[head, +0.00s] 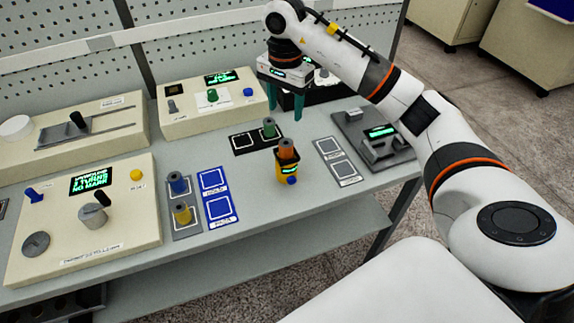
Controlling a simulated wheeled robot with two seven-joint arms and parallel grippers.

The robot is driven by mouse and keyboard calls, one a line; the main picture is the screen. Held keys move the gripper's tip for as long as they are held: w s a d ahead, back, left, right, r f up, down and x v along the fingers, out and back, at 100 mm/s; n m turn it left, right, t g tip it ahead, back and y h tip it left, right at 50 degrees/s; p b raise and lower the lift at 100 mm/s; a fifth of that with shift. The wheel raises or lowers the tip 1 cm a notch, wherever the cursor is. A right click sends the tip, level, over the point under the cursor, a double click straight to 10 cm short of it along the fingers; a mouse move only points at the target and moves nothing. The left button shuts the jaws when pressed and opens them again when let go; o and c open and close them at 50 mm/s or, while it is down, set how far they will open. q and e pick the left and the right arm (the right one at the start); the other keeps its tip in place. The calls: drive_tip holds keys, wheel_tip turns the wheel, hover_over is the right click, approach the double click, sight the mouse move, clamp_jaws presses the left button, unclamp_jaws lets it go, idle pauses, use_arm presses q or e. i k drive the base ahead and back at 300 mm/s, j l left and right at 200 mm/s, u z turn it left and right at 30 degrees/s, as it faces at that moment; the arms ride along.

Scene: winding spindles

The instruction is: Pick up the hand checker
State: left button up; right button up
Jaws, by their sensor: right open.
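The hand checker appears to be the small yellow and black device (288,172) standing on the grey table. It has a small green display and a blue button on its front. An orange-brown spindle (287,149) shows at its top; I cannot tell if it sits in the device or just behind it. My right gripper (281,102) points down with its teal fingers apart and nothing seen between them. It is beyond the hand checker, toward the back of the table, and apart from it. My left gripper is out of view.
A black tray (241,144) with a green-topped spindle (269,128) is just behind the checker. Grey pads (338,162) and a grey device (378,138) lie to its right. Blue pads (217,197) and a spindle holder lie left. The table in front of the checker is clear.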

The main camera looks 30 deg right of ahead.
sight(285, 170)
drive_tip(key=z, duration=1.1)
